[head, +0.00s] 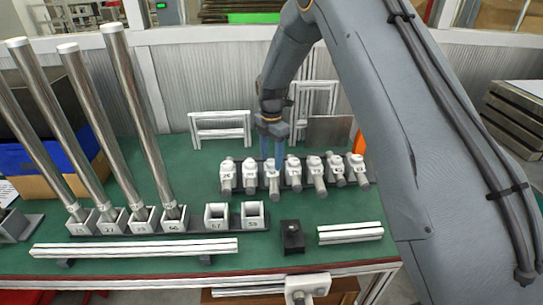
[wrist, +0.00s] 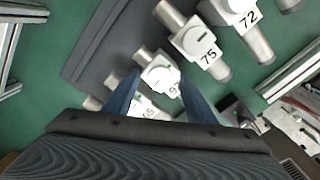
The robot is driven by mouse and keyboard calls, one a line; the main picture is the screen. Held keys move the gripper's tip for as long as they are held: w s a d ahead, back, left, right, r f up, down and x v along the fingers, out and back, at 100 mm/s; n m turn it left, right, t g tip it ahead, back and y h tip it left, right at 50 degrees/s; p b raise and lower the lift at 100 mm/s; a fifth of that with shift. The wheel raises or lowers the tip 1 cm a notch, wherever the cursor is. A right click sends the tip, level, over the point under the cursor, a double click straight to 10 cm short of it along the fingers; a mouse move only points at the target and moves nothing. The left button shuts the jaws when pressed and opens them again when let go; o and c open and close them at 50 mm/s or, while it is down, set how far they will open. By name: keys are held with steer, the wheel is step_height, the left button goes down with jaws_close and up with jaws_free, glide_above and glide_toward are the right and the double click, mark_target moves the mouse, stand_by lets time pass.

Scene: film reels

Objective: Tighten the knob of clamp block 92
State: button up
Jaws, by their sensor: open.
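A white clamp block (wrist: 160,80) whose label starts with 9 lies between my fingers in the wrist view; the rest of its number is partly covered. It has a white knob with a dark slot line on top and a grey rod through it. My gripper (wrist: 160,84) is open, with one blue finger on each side of this block; I cannot tell whether they touch it. In the head view my gripper (head: 273,156) points down over the third clamp block from the left (head: 271,170). Labels in the head view are too small to read surely.
Block 75 (wrist: 195,42) and block 72 (wrist: 236,10) stand close beside it, and another block (wrist: 148,108) sits partly behind my gripper. Tall metal tubes (head: 135,120) stand in sockets at left. A black block (head: 292,238) and white rails (head: 350,233) lie in front.

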steer(key=shift+f, duration=0.15)
steer(key=shift+c, duration=0.4)
steer(key=c, duration=1)
steer(key=shift+o, duration=0.2)
